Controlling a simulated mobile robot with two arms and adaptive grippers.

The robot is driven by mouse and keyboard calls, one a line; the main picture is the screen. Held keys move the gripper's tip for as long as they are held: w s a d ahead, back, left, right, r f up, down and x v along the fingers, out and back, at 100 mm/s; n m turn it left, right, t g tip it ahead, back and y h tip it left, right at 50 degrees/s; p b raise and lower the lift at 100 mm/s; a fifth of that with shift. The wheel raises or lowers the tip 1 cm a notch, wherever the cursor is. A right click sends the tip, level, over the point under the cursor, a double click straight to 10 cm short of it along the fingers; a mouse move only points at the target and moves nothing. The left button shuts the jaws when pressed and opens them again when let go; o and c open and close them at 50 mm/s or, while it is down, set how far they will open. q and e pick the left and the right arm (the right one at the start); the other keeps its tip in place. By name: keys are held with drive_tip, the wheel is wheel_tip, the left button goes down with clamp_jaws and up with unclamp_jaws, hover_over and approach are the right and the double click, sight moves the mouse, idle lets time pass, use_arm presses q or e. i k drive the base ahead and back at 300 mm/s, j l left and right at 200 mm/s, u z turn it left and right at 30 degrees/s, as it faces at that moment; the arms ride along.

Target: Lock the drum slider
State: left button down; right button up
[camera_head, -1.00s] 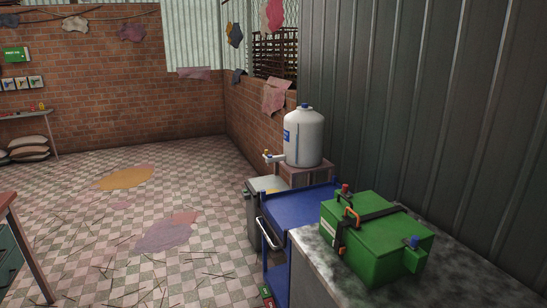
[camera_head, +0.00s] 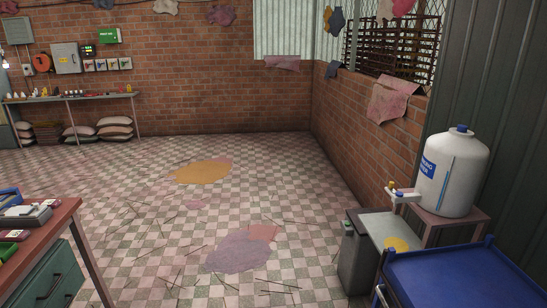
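No drum slider can be made out in the head view. Neither of my grippers shows in it. I cannot tell whether any of the small items on the far shelf belong to the drum.
A red-topped workbench (camera_head: 50,236) with green drawers stands at the left. A blue cart (camera_head: 460,275), a grey bin (camera_head: 358,258) and a white water tank (camera_head: 452,175) stand at the right. A shelf (camera_head: 75,97) with sacks beneath is at the back. The middle floor has thin sticks and stains but is otherwise open.

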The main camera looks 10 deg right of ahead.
sight(391, 183)
drive_tip(key=i+j, duration=0.1)
drive_tip(key=i, duration=1.1)
drive_tip(key=i+l+z, duration=0.1)
drive_tip(key=i+z, duration=0.45)
drive_tip(key=z, duration=0.3)
drive_tip(key=i+j+z, duration=0.1)
drive_tip(key=i+z, duration=0.3)
drive_tip(key=i+l+z, duration=0.1)
drive_tip(key=i+z, duration=0.4)
drive_tip(key=z, duration=0.15)
